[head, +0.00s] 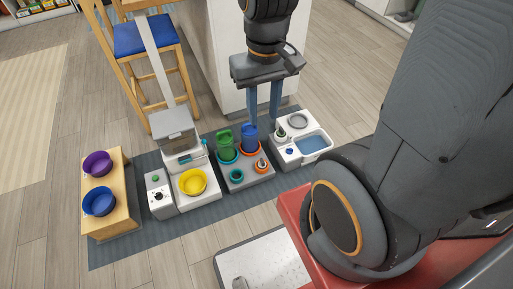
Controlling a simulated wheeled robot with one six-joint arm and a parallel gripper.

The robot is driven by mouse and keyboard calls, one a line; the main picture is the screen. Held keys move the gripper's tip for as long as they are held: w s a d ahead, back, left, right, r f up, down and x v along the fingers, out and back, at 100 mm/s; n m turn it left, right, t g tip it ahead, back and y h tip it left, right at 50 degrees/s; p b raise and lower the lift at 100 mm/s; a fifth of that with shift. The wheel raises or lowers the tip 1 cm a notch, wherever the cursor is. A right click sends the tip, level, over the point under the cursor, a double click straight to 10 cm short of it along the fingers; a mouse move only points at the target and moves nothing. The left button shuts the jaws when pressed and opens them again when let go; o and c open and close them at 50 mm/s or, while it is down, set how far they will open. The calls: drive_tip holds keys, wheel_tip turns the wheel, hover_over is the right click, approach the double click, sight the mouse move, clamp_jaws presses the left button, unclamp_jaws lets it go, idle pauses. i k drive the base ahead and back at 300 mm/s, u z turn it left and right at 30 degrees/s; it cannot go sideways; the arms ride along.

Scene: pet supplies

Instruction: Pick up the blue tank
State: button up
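The blue tank (250,142) stands upright in an orange-red ring on a grey block in the head view. A green tank (225,140) stands close beside it on the left. My gripper (263,122) points down from above, its two fingers apart with nothing seen between them. The left fingertip overlaps the top of the blue tank in the picture; I cannot tell if they touch. The right finger is to the right of the tank.
The grey block (232,187) also bears a teal ring and a small orange item. A white sink unit (313,158) stands right. A white unit with a yellow bowl (193,181) stands left. Farther left, a wooden bench (119,223) bears purple and blue bowls. A chair (168,75) stands behind.

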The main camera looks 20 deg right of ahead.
sight(249, 134)
drive_tip(key=u, duration=0.9)
drive_tip(key=i, duration=0.55)
drive_tip(key=z, duration=1.45)
